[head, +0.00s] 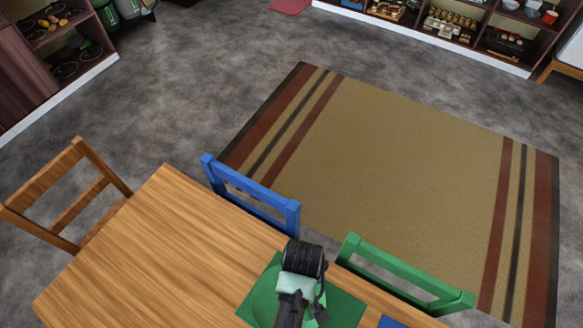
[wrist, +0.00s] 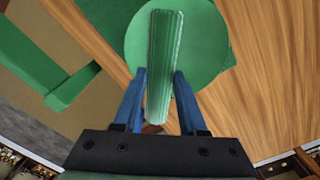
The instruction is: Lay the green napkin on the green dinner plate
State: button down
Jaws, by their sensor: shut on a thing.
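The green napkin (wrist: 165,45) is a long, narrow, ribbed strip. My gripper (wrist: 161,75) is shut on it, with a blue finger on each side of its lower part. The round green dinner plate (wrist: 207,40) lies behind the napkin in the wrist view, and the napkin's upper part overlaps it. Whether the napkin touches the plate cannot be told. In the head view, part of the plate (head: 262,302) shows on a green mat (head: 345,308) at the table's edge. My arm hides much of it, and the fingertips and napkin cannot be made out there.
The wooden table (head: 165,250) is bare to the left. A blue chair (head: 250,200) and a green chair (head: 400,270) stand along its far edge. A wooden chair (head: 60,195) stands at the left end. A blue mat (head: 390,322) shows at the bottom edge.

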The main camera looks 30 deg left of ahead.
jog(key=s+f+b, duration=0.1)
jog(key=f+b, duration=0.1)
jog(key=a+f+n+b, duration=0.1)
jog(key=f, duration=0.1)
jog(key=s+f+n+b, duration=0.1)
jog(key=f+b, duration=0.1)
jog(key=shift+s+a+f+b, duration=0.2)
jog(key=shift+s+a+b, duration=0.1)
jog(key=shift+a, duration=0.05)
jog(key=shift+f, duration=0.15)
dwell(0.6)
jog(key=shift+f+b, duration=0.55)
jog(key=shift+f, duration=0.2)
jog(key=shift+c, duration=1.9)
grip_release()
notch_tip(320, 180, up, 13)
